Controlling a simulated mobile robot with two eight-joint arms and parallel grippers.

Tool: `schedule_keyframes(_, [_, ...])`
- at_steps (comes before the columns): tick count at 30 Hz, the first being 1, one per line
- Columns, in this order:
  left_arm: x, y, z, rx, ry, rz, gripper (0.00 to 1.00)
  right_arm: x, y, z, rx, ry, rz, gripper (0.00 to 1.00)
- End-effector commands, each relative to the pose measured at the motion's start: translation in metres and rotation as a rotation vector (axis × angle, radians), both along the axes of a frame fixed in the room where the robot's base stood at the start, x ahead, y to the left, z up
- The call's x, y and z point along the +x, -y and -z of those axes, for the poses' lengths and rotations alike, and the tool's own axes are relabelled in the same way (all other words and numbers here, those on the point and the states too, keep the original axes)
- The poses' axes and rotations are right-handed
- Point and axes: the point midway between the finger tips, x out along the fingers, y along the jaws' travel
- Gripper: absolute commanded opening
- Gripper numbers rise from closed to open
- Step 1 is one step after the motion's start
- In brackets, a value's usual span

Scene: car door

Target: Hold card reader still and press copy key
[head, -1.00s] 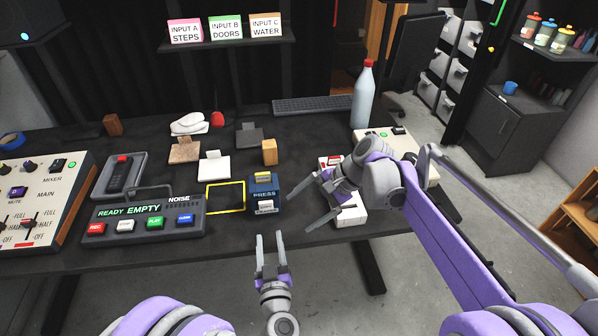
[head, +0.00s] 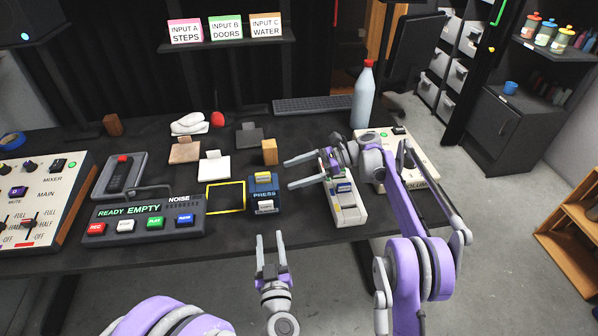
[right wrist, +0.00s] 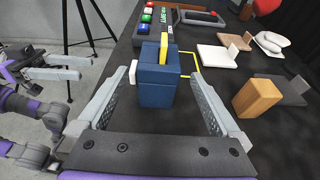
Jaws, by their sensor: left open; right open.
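My left gripper (head: 270,240) is open and empty at the table's front edge.
A yellow square outline (head: 225,197) lies left of the PRESS block, by the noise console (head: 143,219). A wooden block (head: 269,152) stands behind the PRESS block. A bottle (head: 363,95) and a volume panel (head: 415,165) are at the right.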

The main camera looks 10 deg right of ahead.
Motion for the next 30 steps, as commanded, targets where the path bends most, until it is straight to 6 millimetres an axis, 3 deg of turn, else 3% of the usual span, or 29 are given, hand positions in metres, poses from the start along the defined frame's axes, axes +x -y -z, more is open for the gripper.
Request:
schedule_keyframes(9, [0.0, 0.0, 0.0, 0.0, 0.0, 0.0, 0.5, -0.001, -0.055, 0.017, -0.001, 0.002, -0.005, 1.0])
schedule_keyframes(15, [0.0, 0.0, 0.0, 0.0, 0.0, 0.0, 0.5, -0.001, -0.082, 0.025, -0.002, 0.001, -0.003, 1.0])
schedule_keyframes(21, [0.0, 0.0, 0.0, 0.0, 0.0, 0.0, 0.5, -0.001, -0.093, 0.028, -0.002, 0.003, -0.002, 1.0])
schedule_keyframes(29, [0.0, 0.0, 0.0, 0.0, 0.0, 0.0, 0.5, -0.001, -0.094, 0.029, -0.002, 0.003, -0.002, 1.0])
schedule_keyframes(30, [0.0, 0.0, 0.0, 0.0, 0.0, 0.0, 0.5, -0.001, -0.094, 0.029, -0.002, 0.003, -0.002, 0.95])
